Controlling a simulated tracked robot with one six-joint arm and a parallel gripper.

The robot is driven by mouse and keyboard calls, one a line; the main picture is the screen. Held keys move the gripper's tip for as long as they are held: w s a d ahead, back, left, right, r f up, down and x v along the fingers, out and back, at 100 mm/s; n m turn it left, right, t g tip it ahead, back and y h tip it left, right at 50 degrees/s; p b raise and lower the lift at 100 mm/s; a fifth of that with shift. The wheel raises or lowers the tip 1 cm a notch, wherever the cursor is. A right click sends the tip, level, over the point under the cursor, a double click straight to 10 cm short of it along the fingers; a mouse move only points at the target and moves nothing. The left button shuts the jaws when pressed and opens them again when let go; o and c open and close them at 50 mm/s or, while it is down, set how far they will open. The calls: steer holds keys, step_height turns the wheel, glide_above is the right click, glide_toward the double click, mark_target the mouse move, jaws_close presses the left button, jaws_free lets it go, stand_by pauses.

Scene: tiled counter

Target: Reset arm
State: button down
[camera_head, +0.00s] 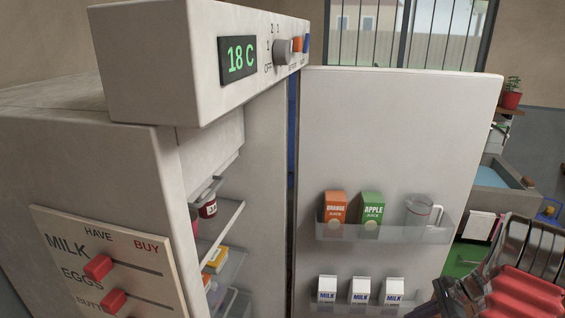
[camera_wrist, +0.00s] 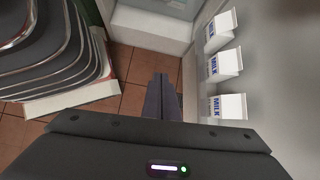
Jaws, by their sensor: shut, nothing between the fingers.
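My gripper (camera_wrist: 160,78) shows in the wrist view, pointing ahead with its two dark fingers together and nothing between them. It hangs over a brown tiled floor (camera_wrist: 130,70), to the left of the milk cartons (camera_wrist: 227,62) and apart from them. In the head view the gripper's fingers cannot be made out; a red and dark part at the lower right edge looks like my arm.
The fridge (camera_head: 80,150) stands open at left, its display reading 18 C. Its open door (camera_head: 390,130) holds an orange juice carton (camera_head: 335,208), an apple juice carton (camera_head: 372,208), a clear jug (camera_head: 422,212) and milk cartons (camera_head: 359,291). A sink (camera_head: 490,177) is at right.

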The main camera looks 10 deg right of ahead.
steer(key=s+a+r+n+h, duration=0.2)
steer(key=s+a+r+n, duration=0.2)
steer(key=a+r+n, duration=0.3)
steer(key=s+a+r+n+t+h, duration=0.1)
steer(key=s+a+r+n, duration=0.3)
steer(key=a+r+n, duration=0.4)
steer(key=s+a+r+n+h, duration=0.3)
steer(key=s+a+r+n, duration=0.2)
steer(key=a+r, duration=1)
steer(key=a+n, duration=0.2)
steer(key=a, duration=0.4)
steer(key=shift+a+n+t, duration=0.3)
steer(key=shift+a+t, duration=0.05)
steer(key=shift+t, duration=0.05)
